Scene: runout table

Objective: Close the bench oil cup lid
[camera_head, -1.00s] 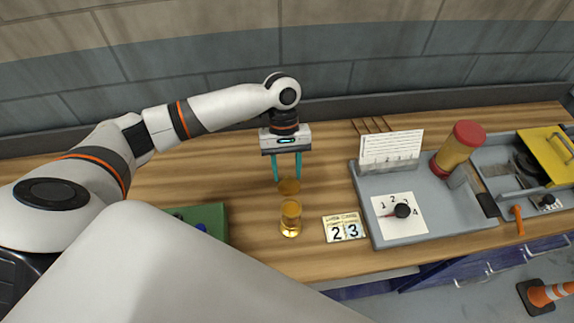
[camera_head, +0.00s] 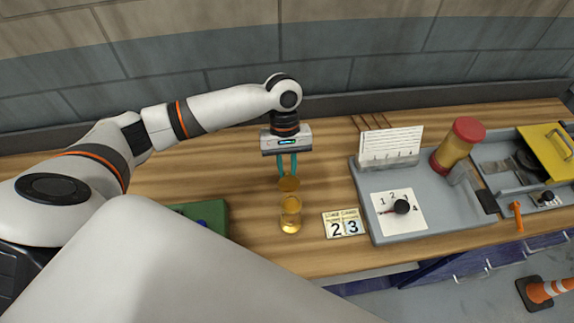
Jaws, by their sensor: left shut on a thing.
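The oil cup (camera_head: 290,218) is a small amber-gold cup standing on the wooden bench, left of the number cards. Its round golden lid (camera_head: 289,184) stands open, raised at the back of the cup's rim. My left gripper (camera_head: 287,175) points down from above and behind the cup. Its two teal fingers are close together and shut on the lid's upper edge. The exact contact is small and hard to make out. My right gripper is not in view.
Number cards reading 2 and 3 (camera_head: 344,225) lie right of the cup. A grey tray (camera_head: 440,220) with a dial card and a red-capped jar (camera_head: 459,144) is farther right. A green box (camera_head: 213,212) stands left. Bare bench surrounds the cup.

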